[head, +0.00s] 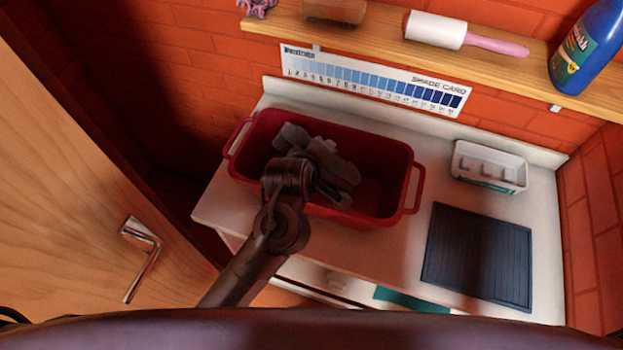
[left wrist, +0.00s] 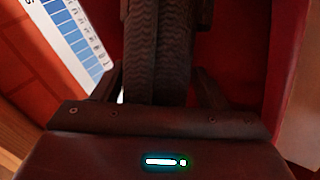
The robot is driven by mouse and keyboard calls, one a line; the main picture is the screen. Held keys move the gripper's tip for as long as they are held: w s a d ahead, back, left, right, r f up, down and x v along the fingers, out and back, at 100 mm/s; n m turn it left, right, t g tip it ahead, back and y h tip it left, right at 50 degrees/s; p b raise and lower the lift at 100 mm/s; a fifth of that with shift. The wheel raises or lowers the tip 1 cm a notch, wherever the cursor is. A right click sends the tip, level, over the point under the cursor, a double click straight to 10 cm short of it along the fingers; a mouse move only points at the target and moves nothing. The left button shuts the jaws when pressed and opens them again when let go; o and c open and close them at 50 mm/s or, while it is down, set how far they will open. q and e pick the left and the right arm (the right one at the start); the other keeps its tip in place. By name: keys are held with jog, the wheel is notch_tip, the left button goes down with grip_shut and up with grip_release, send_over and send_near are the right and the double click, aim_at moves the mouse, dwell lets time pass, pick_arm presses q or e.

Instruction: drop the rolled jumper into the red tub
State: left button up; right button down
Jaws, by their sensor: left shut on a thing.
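The red tub (head: 375,212) stands on the white worktop in the head view, its open top facing up. My left gripper (head: 325,172) is over the tub's left half, partly hidden by its own wrist. It is shut on the rolled jumper (head: 291,137), a dark grey roll seen on both sides of the gripper, within the tub's outline. In the left wrist view the ribbed knit of the jumper (left wrist: 158,50) runs between the two fingers, with red tub wall (left wrist: 285,60) to its right. I cannot tell whether the jumper touches the tub floor. My right gripper is not in view.
A white compartment box (head: 489,167) and a dark ridged mat (head: 478,255) lie right of the tub. A wooden shelf (head: 385,40) above holds a lint roller (head: 437,30) and a blue bottle (head: 590,50). A wooden door (head: 75,180) stands at left.

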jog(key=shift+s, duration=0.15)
pick_arm(q)
jog(key=o, duration=1.1)
jog(key=shift+o, duration=0.6)
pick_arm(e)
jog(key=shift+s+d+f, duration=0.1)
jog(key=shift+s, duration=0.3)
pick_arm(q)
jog(key=shift+f, duration=0.1)
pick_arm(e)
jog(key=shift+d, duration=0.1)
pick_arm(q)
jog(key=p+v, duration=0.2)
jog(key=v, duration=0.6)
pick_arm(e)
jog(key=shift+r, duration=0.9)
pick_arm(q)
jog(key=shift+d, duration=0.1)
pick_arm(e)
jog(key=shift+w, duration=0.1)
